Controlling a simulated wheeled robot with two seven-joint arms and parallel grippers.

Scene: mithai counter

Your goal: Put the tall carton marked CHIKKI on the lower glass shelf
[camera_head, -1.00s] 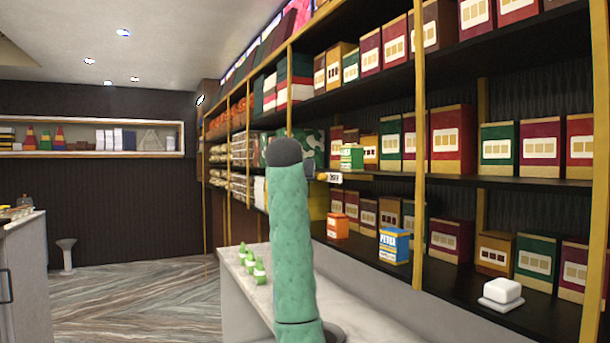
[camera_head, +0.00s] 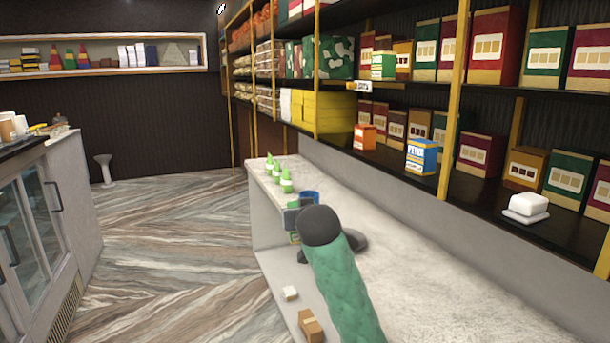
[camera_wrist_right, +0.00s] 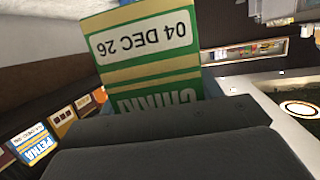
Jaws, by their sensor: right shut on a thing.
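The green and yellow carton marked CHIKKI (camera_wrist_right: 150,55) fills the upper middle of the right wrist view, its lettering upside down there, with a white label reading 04 DEC 26. My right gripper (camera_wrist_right: 165,130) is shut on it; the dark gripper body covers its near end. In the head view my right gripper (camera_head: 297,215) is mostly behind my green sleeved arm, above the counter's left edge. Only a small green and yellow patch of the carton (camera_head: 294,238) shows there. A glass-fronted case (camera_head: 28,225) stands at left; its inner shelves are unclear. My left gripper is out of view.
The marble floor between is clear.

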